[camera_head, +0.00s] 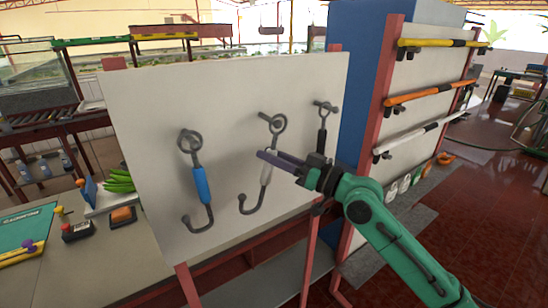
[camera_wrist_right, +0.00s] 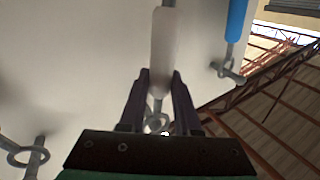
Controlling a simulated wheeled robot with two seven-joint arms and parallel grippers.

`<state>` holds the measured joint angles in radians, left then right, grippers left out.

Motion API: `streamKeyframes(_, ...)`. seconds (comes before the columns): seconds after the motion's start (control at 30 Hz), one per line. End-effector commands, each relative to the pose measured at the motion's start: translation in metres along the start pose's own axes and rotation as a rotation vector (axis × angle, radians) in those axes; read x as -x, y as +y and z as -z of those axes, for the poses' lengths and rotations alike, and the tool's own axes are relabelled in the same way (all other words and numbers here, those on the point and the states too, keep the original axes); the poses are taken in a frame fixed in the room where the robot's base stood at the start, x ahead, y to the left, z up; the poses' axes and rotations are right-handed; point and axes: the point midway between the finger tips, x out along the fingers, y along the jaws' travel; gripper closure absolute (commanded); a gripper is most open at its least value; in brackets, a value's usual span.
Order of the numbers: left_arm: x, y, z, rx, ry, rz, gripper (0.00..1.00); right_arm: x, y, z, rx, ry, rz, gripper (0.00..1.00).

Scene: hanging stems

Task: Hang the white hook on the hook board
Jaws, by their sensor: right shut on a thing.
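The white hook (camera_head: 265,170) is upright in front of the pale hook board (camera_head: 235,85), between the other two hooks. Its ring (camera_head: 277,124) overlaps the middle peg (camera_head: 264,115); I cannot tell for sure whether the peg passes through it. My right gripper (camera_head: 268,158) reaches in from the right and is shut on the white hook's handle. The right wrist view shows the handle (camera_wrist_right: 163,55) between the fingers (camera_wrist_right: 158,88), with the ring nearer my palm. My left gripper is not in view.
A blue hook (camera_head: 201,185) hangs on the board's left peg. A black hook (camera_head: 322,138) hangs at the right peg, close to my right gripper and partly hidden by it. A rack with coloured bars (camera_head: 425,95) stands right of the board. A table (camera_head: 85,260) stands left.

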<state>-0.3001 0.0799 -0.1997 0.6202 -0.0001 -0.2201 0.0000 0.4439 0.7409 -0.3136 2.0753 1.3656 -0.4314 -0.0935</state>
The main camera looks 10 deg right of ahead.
Motion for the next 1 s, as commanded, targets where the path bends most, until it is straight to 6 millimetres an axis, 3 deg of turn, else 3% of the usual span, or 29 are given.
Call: streamKeyframes(1.0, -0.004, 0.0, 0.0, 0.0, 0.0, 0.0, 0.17, -0.015, 0.007, 0.0, 0.001, 0.002, 0.0, 1.0)
